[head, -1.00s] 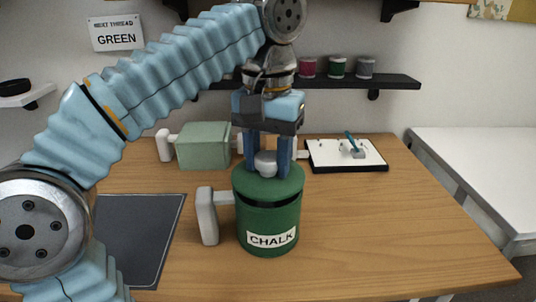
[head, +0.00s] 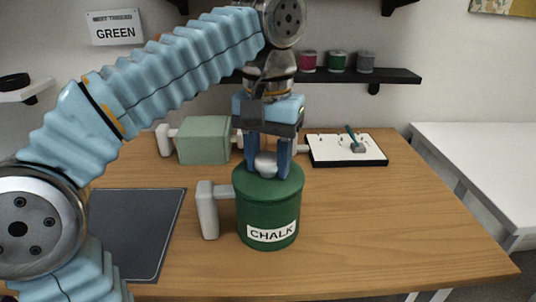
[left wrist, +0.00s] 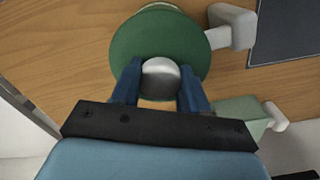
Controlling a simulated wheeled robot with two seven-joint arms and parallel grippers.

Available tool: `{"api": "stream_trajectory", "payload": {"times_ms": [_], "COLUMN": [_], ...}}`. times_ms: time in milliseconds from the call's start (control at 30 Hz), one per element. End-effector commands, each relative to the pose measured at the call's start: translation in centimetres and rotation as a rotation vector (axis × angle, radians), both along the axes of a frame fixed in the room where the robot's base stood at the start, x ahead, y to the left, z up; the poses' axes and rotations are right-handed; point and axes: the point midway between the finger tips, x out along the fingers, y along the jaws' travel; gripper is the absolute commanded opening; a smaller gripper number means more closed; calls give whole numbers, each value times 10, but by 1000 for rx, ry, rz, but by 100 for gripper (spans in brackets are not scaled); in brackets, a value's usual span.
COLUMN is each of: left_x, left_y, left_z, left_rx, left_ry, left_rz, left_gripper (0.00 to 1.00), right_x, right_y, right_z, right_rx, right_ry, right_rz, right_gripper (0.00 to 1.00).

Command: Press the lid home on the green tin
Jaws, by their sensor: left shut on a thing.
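The green tin (head: 268,222) stands upright on the table, with a white CHALK label and a grey handle on its left side. Its green lid (head: 290,179) with a silver knob (head: 265,165) sits level on top, and I see no dark gap under the rim. My left gripper (head: 267,172) points down from above and is shut on the knob, one blue finger on each side. The left wrist view shows the knob (left wrist: 160,78) between the fingers above the lid (left wrist: 128,45). The tin's far side is hidden. My right gripper is not in view.
A pale green box (head: 205,140) with grey handles stands behind the tin. A white tray (head: 330,148) with a dark edge lies at the back right. A dark mat (head: 135,225) lies to the left. The table's right side (head: 400,220) is clear.

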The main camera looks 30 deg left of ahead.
Motion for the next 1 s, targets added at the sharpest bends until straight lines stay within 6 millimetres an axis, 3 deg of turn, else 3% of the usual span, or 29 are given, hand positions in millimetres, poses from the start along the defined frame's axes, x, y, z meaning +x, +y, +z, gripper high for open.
{"api": "stream_trajectory", "payload": {"times_ms": [467,500,667,1000], "left_x": [0,0,0,0], "left_y": [0,0,0,0], "left_z": [-6,-6,-6,-6], "left_rx": [0,0,0,0], "left_ry": [0,1,0,0], "left_rz": [0,0,0,0], "left_gripper": [22,47,72,74], "right_x": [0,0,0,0], "right_y": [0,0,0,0], "right_z": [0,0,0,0], "right_rx": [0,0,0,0], "right_ry": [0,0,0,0], "right_rz": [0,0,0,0], "right_gripper": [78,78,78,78]}}
